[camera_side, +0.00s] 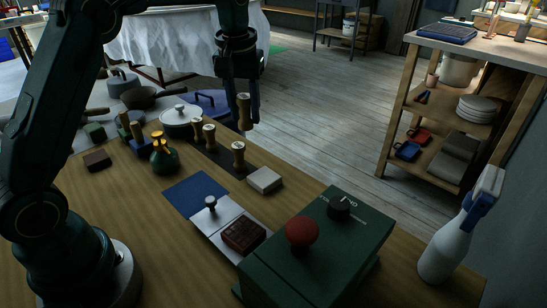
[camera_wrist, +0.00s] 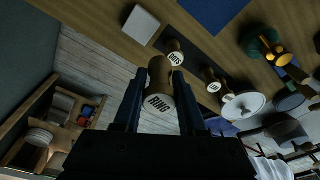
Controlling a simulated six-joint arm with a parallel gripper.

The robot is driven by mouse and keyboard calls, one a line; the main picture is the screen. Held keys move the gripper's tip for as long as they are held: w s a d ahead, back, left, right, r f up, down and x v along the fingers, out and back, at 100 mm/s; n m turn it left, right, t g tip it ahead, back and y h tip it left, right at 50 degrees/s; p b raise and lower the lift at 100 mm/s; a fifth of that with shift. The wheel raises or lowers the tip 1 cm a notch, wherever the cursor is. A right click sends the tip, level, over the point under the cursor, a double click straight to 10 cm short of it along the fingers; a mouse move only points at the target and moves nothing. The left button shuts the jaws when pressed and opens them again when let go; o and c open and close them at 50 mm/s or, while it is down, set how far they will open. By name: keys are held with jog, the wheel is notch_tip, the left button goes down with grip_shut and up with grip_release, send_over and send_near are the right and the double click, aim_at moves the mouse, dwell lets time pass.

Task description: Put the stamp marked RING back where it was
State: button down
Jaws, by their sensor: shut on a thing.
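The RING stamp (camera_side: 244,112) is a wooden stamp with a light end cap. In the wrist view the stamp (camera_wrist: 160,88) sits upright between the fingers, its cap reading RING. My gripper (camera_side: 241,98) is shut on it and holds it above the back edge of the wooden table. A dark strip (camera_side: 222,157) lies below and to the left on the table. Other stamps stand along it, one at its front end (camera_side: 238,153) and another further back (camera_side: 209,134). The wrist view shows marked caps on two of them (camera_wrist: 176,58) (camera_wrist: 213,86); the lettering is small.
A white block (camera_side: 264,180) lies right of the strip. A white-lidded pot (camera_side: 180,121) and a green-and-yellow vessel (camera_side: 164,159) stand to the left. In front are a blue sheet (camera_side: 190,192), a carved brown block (camera_side: 243,234) and a green box (camera_side: 320,250) with red and black knobs.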

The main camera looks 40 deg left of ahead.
jog(key=a+f+n, duration=0.3)
jog(key=a, duration=0.6)
jog(key=f, duration=1)
jog(key=shift+w+a, duration=0.15)
jog(key=shift+a, duration=0.05)
jog(key=shift+f, duration=0.1)
jog(key=shift+c, duration=2.4)
grip_release()
